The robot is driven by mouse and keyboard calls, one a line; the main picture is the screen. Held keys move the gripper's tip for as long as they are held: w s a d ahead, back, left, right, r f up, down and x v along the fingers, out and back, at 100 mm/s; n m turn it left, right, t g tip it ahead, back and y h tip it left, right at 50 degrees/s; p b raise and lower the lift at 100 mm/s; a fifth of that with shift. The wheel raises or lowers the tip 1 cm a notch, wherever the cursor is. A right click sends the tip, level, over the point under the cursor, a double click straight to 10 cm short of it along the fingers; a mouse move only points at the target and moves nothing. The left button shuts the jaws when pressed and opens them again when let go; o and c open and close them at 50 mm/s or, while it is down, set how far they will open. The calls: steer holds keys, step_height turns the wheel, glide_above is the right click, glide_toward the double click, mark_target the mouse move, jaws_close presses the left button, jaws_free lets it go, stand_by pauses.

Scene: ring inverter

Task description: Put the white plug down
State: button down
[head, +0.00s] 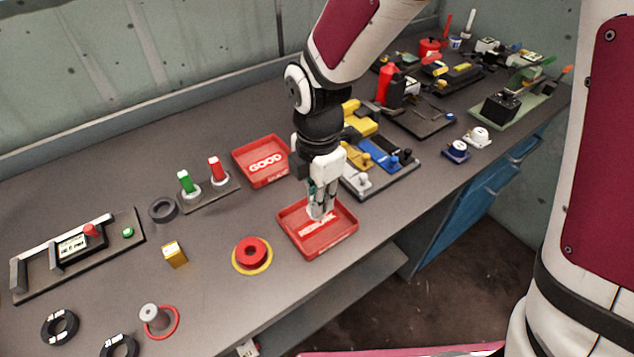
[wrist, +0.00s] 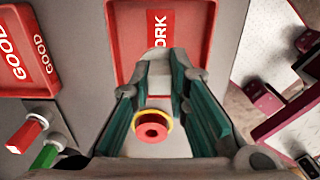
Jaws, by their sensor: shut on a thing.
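My gripper (head: 321,205) points straight down over the red tray labelled "REWORK" (head: 345,243). It is shut on the white plug (head: 317,212), which shows only partly between the fingers, low inside the tray. Whether the plug touches the tray floor I cannot tell. In the wrist view the teal finger pads of my gripper (wrist: 160,85) reach toward the tray (wrist: 197,45), and the fingers hide part of the label.
A red tray labelled "GOOD" (head: 262,178) stands behind and left. A red button on a yellow ring (head: 252,254) sits left of the rework tray. A board with yellow and blue parts (head: 405,178) stands to the right. The bench front edge is close.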

steer(key=shift+f, duration=1.5)
steer(key=shift+f, duration=0.2)
steer(key=c, duration=1.5)
jaws_free()
steer(key=shift+c, duration=0.2)
